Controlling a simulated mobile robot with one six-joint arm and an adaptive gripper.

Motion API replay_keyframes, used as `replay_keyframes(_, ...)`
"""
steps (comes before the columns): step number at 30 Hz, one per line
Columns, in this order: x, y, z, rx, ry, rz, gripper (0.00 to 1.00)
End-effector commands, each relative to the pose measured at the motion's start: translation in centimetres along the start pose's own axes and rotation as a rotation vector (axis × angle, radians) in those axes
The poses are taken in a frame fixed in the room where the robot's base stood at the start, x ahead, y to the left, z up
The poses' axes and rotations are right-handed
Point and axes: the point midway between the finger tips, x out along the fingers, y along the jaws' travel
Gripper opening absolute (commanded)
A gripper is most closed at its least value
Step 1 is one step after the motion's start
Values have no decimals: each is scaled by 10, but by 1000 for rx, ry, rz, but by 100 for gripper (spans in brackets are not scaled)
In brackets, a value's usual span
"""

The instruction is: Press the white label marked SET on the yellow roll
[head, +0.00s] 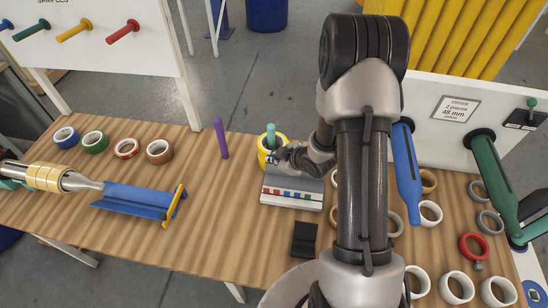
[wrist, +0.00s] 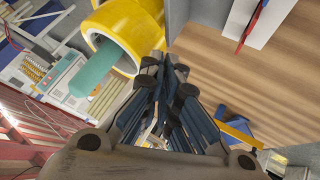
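The yellow roll (head: 264,159) sits around a teal peg (head: 271,131) near the middle of the table, at the back of a grey stand. In the wrist view the yellow roll (wrist: 110,18) fills the upper left, with the teal peg (wrist: 95,70) in its hole. My gripper (head: 272,158) is at the roll's right front side. In the wrist view my gripper (wrist: 164,62) has its fingertips together, with nothing seen between them, close beside the roll's rim. I cannot tell whether they touch it. I cannot make out the white SET label in either view.
The grey stand (head: 277,200) with coloured strips lies just in front of the roll. A purple peg (head: 220,138) stands to the left. A black block (head: 305,240) lies in front. Several loose rolls lie right of my arm. The table's left front is clear.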

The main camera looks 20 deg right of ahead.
Motion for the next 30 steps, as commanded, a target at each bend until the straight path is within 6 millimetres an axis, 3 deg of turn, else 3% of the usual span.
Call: replay_keyframes(30, 3, 6, 0, -1, 1, 0, 0)
